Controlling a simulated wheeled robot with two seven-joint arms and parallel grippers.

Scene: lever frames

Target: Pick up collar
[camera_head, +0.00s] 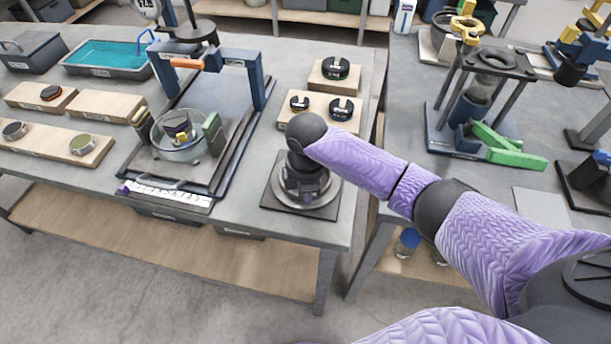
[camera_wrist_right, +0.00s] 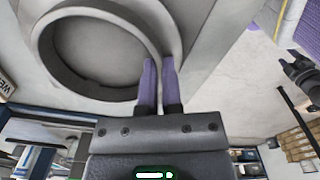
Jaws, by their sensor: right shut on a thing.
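The collar, a dark grey round ring (camera_wrist_right: 43,52), fills the upper left of the right wrist view. It sits over a lighter round base on a flat plate. My right gripper (camera_wrist_right: 160,70) has its two purple fingers closed on the ring's wall, at the side nearest the wrist. In the head view my right gripper (camera_head: 303,182) points down over a dark square plate (camera_head: 272,203) near the front right corner of the left table, and it hides most of the collar there. I cannot tell whether the collar is lifted.
Wooden blocks with black round parts (camera_head: 317,108) stand just behind. A blue press frame (camera_head: 257,80) with a glass bowl (camera_head: 180,150) is to the left. A gap separates this table from the right one, which holds a stand with green parts (camera_head: 510,147).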

